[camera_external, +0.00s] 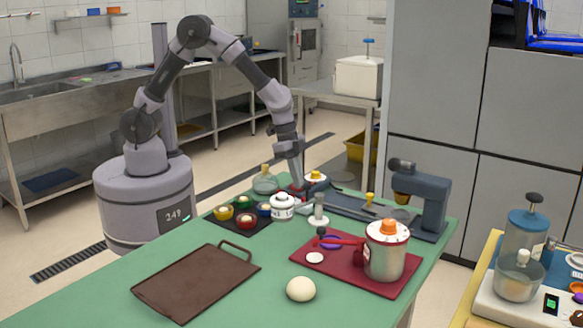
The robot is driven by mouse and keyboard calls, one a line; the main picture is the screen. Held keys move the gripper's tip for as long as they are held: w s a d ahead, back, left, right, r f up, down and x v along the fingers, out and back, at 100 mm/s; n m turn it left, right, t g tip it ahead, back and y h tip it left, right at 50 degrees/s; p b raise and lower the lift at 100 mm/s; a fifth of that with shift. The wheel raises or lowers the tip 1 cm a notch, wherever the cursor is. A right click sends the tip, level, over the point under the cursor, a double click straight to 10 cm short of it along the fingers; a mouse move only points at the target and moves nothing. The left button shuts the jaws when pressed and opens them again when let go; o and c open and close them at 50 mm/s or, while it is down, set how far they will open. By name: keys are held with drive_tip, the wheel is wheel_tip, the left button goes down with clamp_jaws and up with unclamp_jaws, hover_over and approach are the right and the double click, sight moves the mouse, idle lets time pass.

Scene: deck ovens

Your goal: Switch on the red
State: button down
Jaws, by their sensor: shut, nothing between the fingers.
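A red round piece with a pale knob on top (246,221) sits at the front of a dark mat (238,232) on the green table. Yellow (223,213), green (243,202) and blue (264,209) pieces of the same kind sit around it. Whether any of them is on cannot be told. My gripper (299,187) points down over the table's far side, to the right of and beyond the red piece, apart from it. Its fingers are small and shut, with nothing seen between them. Something red (297,192) lies just by the fingertips; its shape is partly hidden.
A white lidded pot (282,207) stands between the mat and a small upright tool (318,212). A red board (350,275) bears a steel canister (386,252). A brown tray (195,280) and a dough ball (301,289) lie in front. A blue-grey machine (433,200) stands right.

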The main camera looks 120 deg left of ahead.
drive_tip(key=shift+s+f, duration=0.2)
drive_tip(key=shift+s+d+b, duration=0.1)
drive_tip(key=shift+s+b, duration=0.5)
drive_tip(key=shift+s, duration=0.2)
drive_tip(key=s+p+v, duration=0.1)
drive_tip(key=p+v, duration=0.4)
drive_tip(key=v, duration=0.9)
drive_tip(key=shift+s+p, duration=0.2)
drive_tip(key=shift+p, duration=0.1)
drive_tip(key=shift+f, duration=0.15)
